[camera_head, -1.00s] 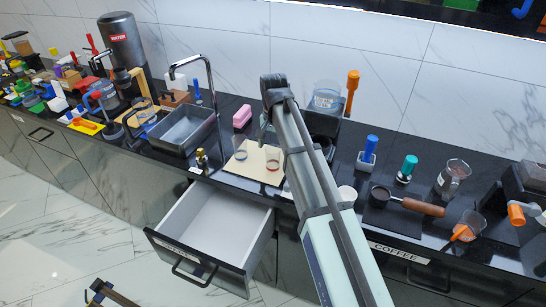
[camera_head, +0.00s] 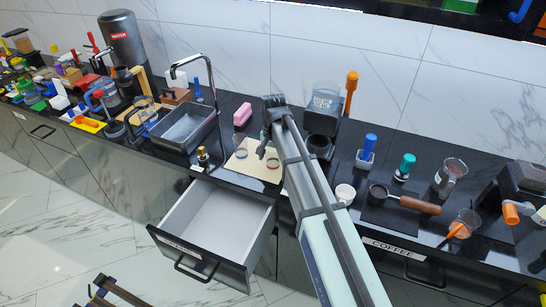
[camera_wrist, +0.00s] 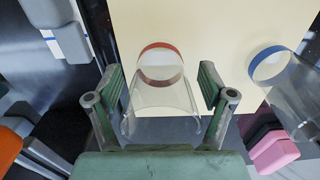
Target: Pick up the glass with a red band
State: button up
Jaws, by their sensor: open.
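The glass with a red band (camera_wrist: 160,95) is clear and stands on a cream board (camera_wrist: 225,25). In the wrist view it sits between the two spread fingers of my gripper (camera_wrist: 160,84), with a gap visible on each side. My gripper is open and not closed on it. In the head view the red-banded glass (camera_head: 273,164) is near the board's right side, partly hidden by my gripper (camera_head: 264,147). A similar glass with a blue band (camera_wrist: 270,68) stands at the right in the wrist view. It shows to the left in the head view (camera_head: 240,151).
A pink block (camera_head: 242,114) lies behind the board. A sink (camera_head: 184,130) with a tap is on the left, and an open drawer (camera_head: 215,217) juts out below. A coffee grinder (camera_head: 323,115) stands to the right, with a white cup (camera_head: 345,193) in front.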

jog(key=c, duration=1.3)
jog(key=shift+o, duration=0.2)
jog(key=shift+r, duration=0.1)
notch_tip(320, 180, up, 20)
jog(key=b, duration=0.4)
